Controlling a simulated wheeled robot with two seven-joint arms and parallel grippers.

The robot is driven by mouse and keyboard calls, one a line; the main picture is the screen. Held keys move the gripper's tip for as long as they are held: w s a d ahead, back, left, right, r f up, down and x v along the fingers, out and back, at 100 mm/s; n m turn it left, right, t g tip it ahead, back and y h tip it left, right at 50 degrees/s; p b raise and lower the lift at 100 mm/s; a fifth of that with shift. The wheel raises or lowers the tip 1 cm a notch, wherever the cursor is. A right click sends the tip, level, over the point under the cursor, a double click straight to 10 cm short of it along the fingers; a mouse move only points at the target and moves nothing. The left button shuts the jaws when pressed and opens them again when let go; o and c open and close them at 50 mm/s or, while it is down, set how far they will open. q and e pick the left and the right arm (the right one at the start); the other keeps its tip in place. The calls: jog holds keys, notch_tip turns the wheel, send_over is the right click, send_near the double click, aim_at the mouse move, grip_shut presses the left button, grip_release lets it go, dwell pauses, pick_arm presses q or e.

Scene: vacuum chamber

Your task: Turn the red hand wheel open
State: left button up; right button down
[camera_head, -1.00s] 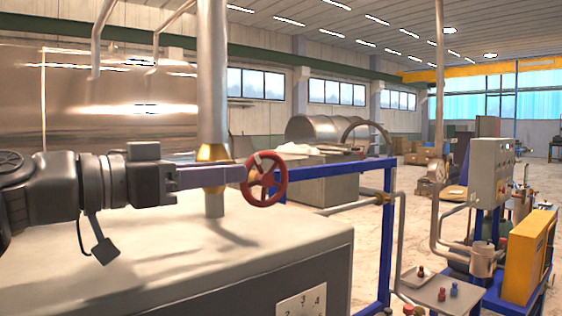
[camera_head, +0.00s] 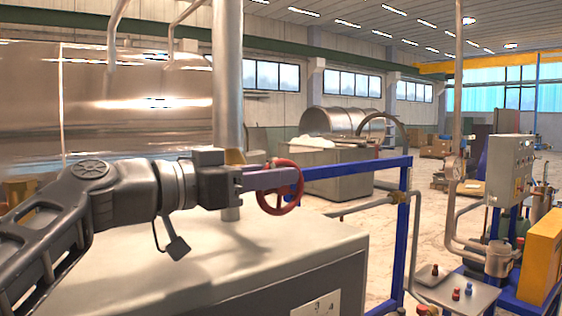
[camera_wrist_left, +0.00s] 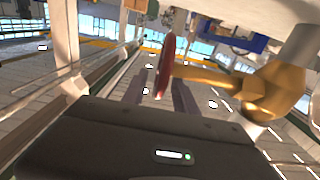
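The red hand wheel (camera_head: 281,209) stands upright beside the vertical steel pipe (camera_head: 228,75) in the head view. My left gripper (camera_head: 294,176) comes in from the left, and its fingers overlap the upper part of the wheel. In the left wrist view the wheel (camera_wrist_left: 166,62) shows edge-on between the two separated fingers (camera_wrist_left: 162,90). A gap shows beside the rim, so the gripper looks open around it. The brass valve stem and body (camera_wrist_left: 275,94) lie to the right there; in the head view they are mostly hidden behind my gripper. My right gripper is not in view.
A grey cabinet (camera_head: 330,258) lies below my left arm. A blue frame (camera_head: 403,235) runs behind and right of the wheel. A large shiny tank (camera_head: 130,90) stands at the back left. A control box (camera_head: 508,170) and a yellow panel (camera_head: 540,255) stand at right.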

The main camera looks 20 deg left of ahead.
pick_arm(q)
jog(key=shift+x, duration=0.9)
jog(key=shift+c, duration=0.5)
grip_shut()
